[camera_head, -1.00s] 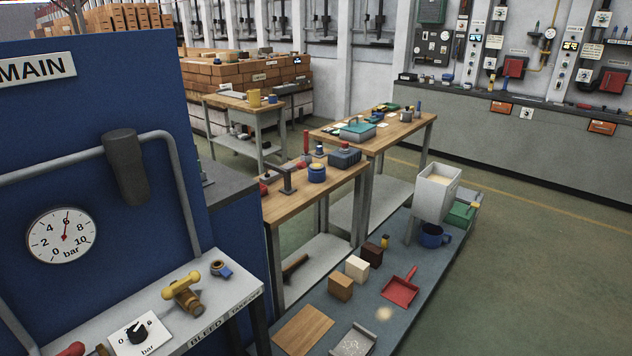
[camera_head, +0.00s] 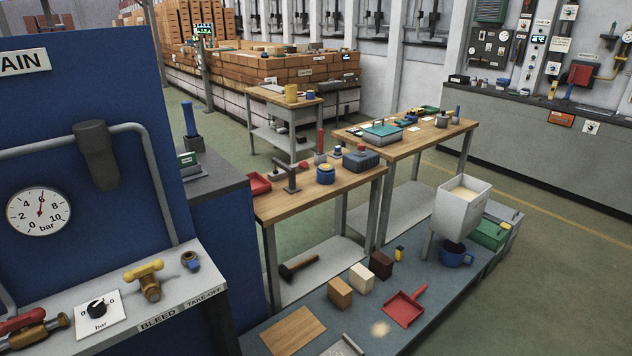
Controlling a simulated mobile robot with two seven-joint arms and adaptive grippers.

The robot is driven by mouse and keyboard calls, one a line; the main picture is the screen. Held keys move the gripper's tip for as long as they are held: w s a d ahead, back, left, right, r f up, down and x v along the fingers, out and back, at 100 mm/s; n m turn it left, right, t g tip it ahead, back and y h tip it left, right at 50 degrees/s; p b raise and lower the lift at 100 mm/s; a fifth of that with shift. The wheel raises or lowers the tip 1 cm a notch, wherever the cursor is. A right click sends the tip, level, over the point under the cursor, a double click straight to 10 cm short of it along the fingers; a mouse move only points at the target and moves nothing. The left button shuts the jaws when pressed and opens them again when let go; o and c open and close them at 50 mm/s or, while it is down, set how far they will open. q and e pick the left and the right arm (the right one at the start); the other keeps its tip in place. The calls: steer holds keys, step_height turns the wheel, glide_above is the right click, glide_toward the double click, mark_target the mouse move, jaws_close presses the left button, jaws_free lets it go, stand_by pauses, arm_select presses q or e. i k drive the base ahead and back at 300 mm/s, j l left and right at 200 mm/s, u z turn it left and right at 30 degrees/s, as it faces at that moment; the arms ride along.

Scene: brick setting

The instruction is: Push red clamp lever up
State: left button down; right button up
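Several red parts show, and I cannot tell for certain which is the clamp lever. An upright red handle (camera_head: 320,140) stands at the back of the near wooden workbench (camera_head: 330,189). In front of it is a dark bracket-like fixture (camera_head: 291,176) with a post and a flat arm. A small red piece (camera_head: 307,169) lies close to that fixture, too small to make out. A red-handled tool (camera_head: 22,321) lies on the grey shelf at the lower left, partly cut off by the picture edge. Neither of my grippers is in view.
A blue panel (camera_head: 150,95) with a gauge (camera_head: 38,212) stands close on the left. The grey shelf (camera_head: 185,285) below it holds a yellow-handled valve (camera_head: 146,277). A low platform (camera_head: 380,345) with blocks and a red dustpan (camera_head: 404,309) lies before the workbench. Floor is clear at right.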

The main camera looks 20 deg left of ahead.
mark_target(303, 165)
steer(key=i+l+u, duration=0.1)
steer(key=i+l, duration=0.7)
steer(key=l, duration=0.15)
steer(key=i+j, duration=0.2)
steer(key=i, duration=0.15)
steer(key=i+j+u, duration=0.1)
steer(key=i, duration=0.2)
